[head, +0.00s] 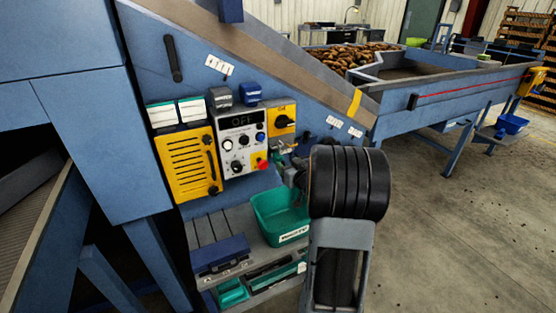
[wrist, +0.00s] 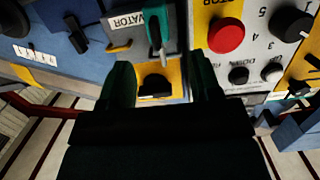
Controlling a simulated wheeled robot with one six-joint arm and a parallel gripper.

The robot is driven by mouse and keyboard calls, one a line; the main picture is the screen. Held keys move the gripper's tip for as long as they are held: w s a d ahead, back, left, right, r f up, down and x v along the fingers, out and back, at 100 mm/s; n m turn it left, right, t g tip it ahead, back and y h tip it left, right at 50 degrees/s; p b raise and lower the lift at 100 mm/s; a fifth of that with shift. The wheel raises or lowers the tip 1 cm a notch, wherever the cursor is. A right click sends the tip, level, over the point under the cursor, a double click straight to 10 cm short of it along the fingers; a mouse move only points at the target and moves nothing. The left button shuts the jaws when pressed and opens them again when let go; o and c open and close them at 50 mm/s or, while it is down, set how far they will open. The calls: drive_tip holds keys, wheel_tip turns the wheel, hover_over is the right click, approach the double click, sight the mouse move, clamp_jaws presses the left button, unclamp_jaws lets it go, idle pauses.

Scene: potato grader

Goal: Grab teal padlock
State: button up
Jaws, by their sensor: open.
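The teal padlock (wrist: 154,25) shows at the top of the wrist view, beside a label ending in "VATOR". A pale metal part, seemingly its shackle, extends below its body. My gripper (wrist: 160,76) is open, its two dark fingers on either side of a black knob on a yellow plate. In that view the padlock lies above the fingertips, roughly between them and apart from them; the depth gap cannot be told.
A red stop button (wrist: 226,35) lies close to the right fingertip. The control panel (head: 240,142) has several knobs and an "OFF" display. A teal bin (head: 280,216) and a blue case (head: 220,253) sit on the shelf below. Floor to the right is clear.

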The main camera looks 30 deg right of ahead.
sight(281, 159)
drive_tip(key=shift+x, duration=2.75)
drive_tip(key=shift+s+d, duration=0.1)
drive_tip(key=shift+c, duration=0.2)
clamp_jaws()
